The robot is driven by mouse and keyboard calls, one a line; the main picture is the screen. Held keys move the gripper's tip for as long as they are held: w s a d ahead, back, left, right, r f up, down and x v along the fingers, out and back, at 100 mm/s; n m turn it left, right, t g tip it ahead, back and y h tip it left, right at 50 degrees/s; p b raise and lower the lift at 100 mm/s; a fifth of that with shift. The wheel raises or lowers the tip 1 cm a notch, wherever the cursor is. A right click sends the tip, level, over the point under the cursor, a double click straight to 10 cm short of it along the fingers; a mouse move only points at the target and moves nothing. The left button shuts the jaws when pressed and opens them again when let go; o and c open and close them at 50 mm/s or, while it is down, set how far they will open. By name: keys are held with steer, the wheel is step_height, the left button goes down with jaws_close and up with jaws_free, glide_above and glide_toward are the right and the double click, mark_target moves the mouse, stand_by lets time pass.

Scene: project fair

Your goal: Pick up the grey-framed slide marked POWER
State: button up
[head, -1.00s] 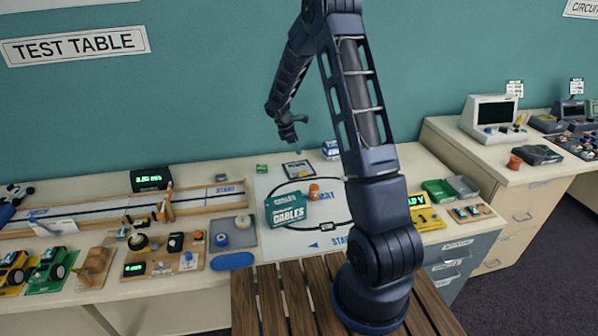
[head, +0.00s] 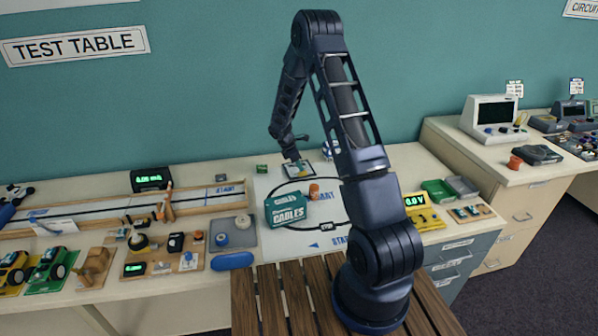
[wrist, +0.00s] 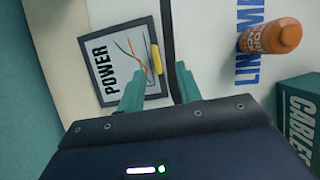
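The grey-framed slide marked POWER (wrist: 99,74) lies flat on the white mat in the wrist view, with coloured curves and a yellow tab (wrist: 156,59) at its right edge. In the head view the slide (head: 299,168) is at the back of the mat, partly covered by my gripper (head: 293,157). My gripper's teal fingers (wrist: 160,72) are apart with nothing held between them. They point at the slide's right edge, near the yellow tab, one over the slide and one beyond its edge. The remaining height above it is hard to tell.
A green CABLES box (head: 286,210) and an orange bottle (head: 314,191) stand on the mat (head: 330,207), right of the slide in the wrist view. A small green item (head: 262,169) lies left of the slide. The wall rises close behind.

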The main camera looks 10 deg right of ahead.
steer(key=x, duration=0.4)
steer(key=shift+w+d+f, duration=0.1)
steer(key=shift+w+f, duration=0.2)
steer(key=shift+w, duration=0.05)
jaws_close()
steer(key=shift+r, duration=0.15)
